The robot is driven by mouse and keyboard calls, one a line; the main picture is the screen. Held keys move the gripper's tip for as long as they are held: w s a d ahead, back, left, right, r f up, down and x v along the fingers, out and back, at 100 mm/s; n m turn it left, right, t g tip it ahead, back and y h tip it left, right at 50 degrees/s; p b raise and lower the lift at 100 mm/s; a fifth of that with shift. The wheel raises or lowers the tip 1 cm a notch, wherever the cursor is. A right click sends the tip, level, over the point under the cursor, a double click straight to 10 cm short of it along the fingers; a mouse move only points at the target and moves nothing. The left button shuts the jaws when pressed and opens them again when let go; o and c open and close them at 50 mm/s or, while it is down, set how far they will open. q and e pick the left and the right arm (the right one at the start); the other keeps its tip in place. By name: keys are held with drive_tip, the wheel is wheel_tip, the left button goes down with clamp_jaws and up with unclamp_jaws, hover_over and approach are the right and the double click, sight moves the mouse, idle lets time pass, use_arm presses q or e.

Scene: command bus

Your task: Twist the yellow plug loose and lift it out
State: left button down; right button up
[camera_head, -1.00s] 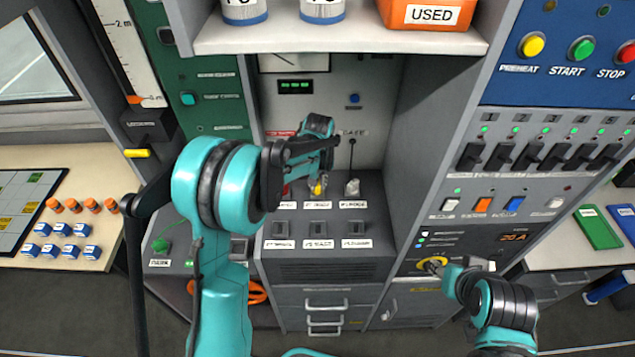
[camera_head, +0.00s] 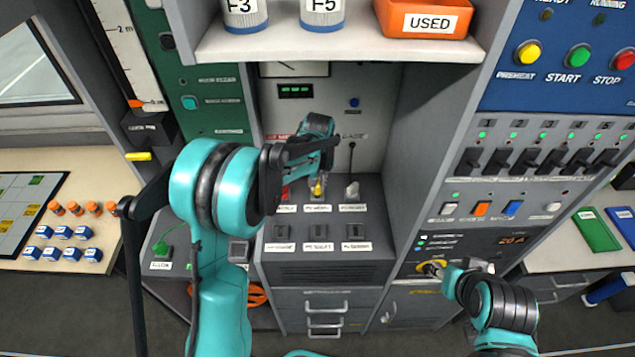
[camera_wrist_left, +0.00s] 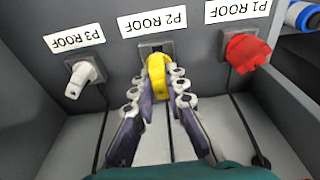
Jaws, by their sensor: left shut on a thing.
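The yellow plug (camera_wrist_left: 157,76) is at the middle socket, labelled P2 ROOF, in the left wrist view. It also shows in the head view (camera_head: 318,188), partly behind my left gripper. My left gripper (camera_wrist_left: 160,95) is shut on the yellow plug, one finger on each side. Whether the plug is still seated cannot be told for sure; it sits right at its socket (camera_wrist_left: 150,48). My right gripper (camera_head: 436,268) is at the yellow-ringed knob (camera_head: 424,264) at lower right in the head view; its fingers are too small to judge.
A red plug (camera_wrist_left: 243,52) and a white plug (camera_wrist_left: 80,76) sit in the neighbouring sockets, close on either side. A shelf (camera_head: 340,46) with canisters and an orange USED bin (camera_head: 425,20) overhangs the recess. Side walls bound the recess.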

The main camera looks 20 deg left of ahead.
use_arm(q)
drive_tip(key=shift+r+p, duration=1.9)
drive_tip(key=shift+r, duration=1.1)
